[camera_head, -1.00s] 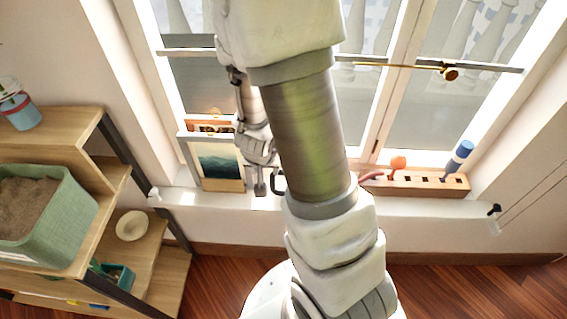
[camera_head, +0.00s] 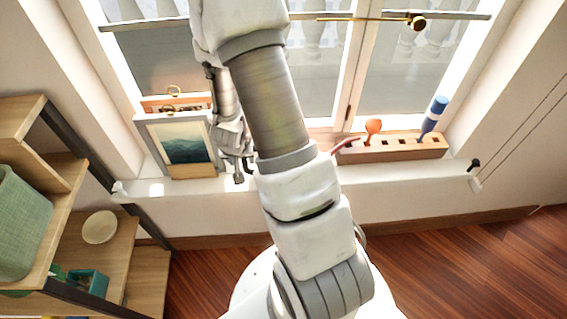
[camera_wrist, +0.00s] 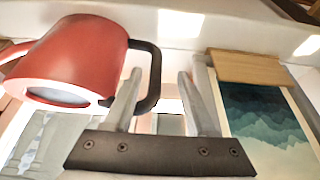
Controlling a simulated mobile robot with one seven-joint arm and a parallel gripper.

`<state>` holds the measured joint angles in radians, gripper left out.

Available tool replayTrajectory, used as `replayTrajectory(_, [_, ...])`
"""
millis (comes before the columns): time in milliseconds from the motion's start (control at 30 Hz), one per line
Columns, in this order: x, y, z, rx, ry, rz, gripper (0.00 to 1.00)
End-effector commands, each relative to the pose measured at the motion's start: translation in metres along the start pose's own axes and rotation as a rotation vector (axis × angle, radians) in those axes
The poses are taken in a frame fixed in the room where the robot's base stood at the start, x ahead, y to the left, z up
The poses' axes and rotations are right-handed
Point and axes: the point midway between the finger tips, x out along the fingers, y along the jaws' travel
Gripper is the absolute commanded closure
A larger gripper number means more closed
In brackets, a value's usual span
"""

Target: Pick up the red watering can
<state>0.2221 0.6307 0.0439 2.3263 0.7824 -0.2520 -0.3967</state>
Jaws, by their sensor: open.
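The red watering can (camera_wrist: 75,55) is at the left of the wrist view, with its dark handle (camera_wrist: 155,72) facing my gripper. My gripper (camera_wrist: 162,72) is open. The outer bar of the handle shows between its two fingers, and the left finger overlaps the handle loop; I cannot tell whether they touch. In the head view, my gripper (camera_head: 240,172) is low over the window sill, and my arm hides nearly all of the can. A thin red part (camera_head: 345,145), apparently its spout, shows right of my arm.
A framed picture (camera_head: 182,145) leans close on the gripper's left in the head view; it also shows at the right of the wrist view (camera_wrist: 262,115). A wooden block with holes (camera_head: 400,150) stands on the sill (camera_head: 410,175) at right. Shelves (camera_head: 105,250) are at left.

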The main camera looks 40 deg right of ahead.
Motion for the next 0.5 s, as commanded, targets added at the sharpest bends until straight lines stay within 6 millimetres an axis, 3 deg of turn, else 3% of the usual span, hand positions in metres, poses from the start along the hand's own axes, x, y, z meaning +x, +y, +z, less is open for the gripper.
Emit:
replayTrajectory(233, [0.038,0.006,0.0,0.002,-0.003,0.0,0.44])
replayTrajectory(500, [0.046,0.006,-0.002,0.0,0.0,0.0,0.44])
